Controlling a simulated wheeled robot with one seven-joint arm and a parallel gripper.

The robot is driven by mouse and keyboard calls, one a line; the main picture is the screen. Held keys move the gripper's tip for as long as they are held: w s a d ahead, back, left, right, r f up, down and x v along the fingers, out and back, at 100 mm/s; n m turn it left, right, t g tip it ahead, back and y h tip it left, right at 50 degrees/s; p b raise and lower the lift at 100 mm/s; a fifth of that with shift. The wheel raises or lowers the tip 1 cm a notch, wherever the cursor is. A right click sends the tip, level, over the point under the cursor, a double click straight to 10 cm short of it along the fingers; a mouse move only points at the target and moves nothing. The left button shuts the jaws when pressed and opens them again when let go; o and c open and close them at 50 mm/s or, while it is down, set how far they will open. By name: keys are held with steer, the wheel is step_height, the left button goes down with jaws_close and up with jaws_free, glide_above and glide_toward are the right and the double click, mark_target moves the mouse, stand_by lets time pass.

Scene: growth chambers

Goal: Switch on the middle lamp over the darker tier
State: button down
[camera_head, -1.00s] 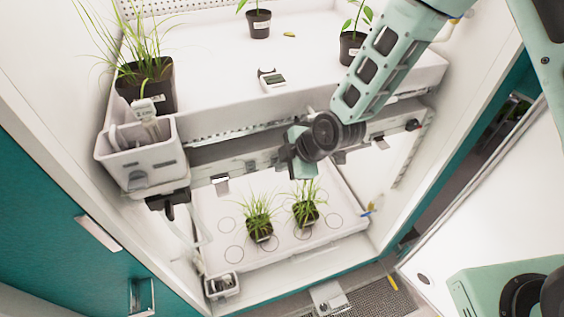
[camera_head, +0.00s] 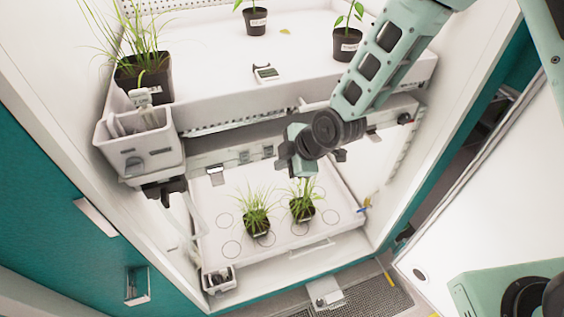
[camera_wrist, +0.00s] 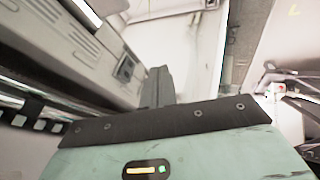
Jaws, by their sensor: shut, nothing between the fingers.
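Two tiers show in the head view: an upper shelf (camera_head: 215,85) and a lower shelf (camera_head: 290,232). Both look bright, so I cannot tell clearly which is darker. A pale lamp rail (camera_head: 205,165) runs under the upper shelf's front edge, with several small tabs, one at the left (camera_head: 216,176) and one further along (camera_head: 268,152). My gripper (camera_head: 284,162) is shut and empty in front of the rail's middle, hiding part of it. In the wrist view its dark fingers (camera_wrist: 158,87) are together beside a grey vented housing (camera_wrist: 75,45). I see no contact clearly.
A grey caddy (camera_head: 137,148) hangs at the upper shelf's left corner. Potted plants stand on both shelves, including two grassy pots (camera_head: 256,222) below my gripper. A small box (camera_head: 219,280) sits at the lower left. Chamber walls close in both sides.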

steer(key=s+d+r+b, duration=0.2)
steer(key=s+d+r, duration=0.3)
steer(key=r, duration=0.1)
steer(key=shift+s+r+b, duration=0.25)
steer(key=shift+s+b, duration=0.05)
stand_by(0.6)
steer(key=s+d+r+m+g+h+b, duration=0.1)
steer(key=s+d+m+g+h+b, duration=0.1)
steer(key=s+m, duration=0.4)
steer(key=s+d+r+m+g+h+b, duration=0.1)
steer(key=s+m, duration=0.5)
steer(key=s, duration=0.7)
steer(key=d+g+h+b, duration=0.1)
steer(key=d+h+b, duration=0.1)
steer(key=d+b, duration=0.1)
steer(key=shift+s+d+r, duration=0.2)
steer(key=shift+r, duration=0.05)
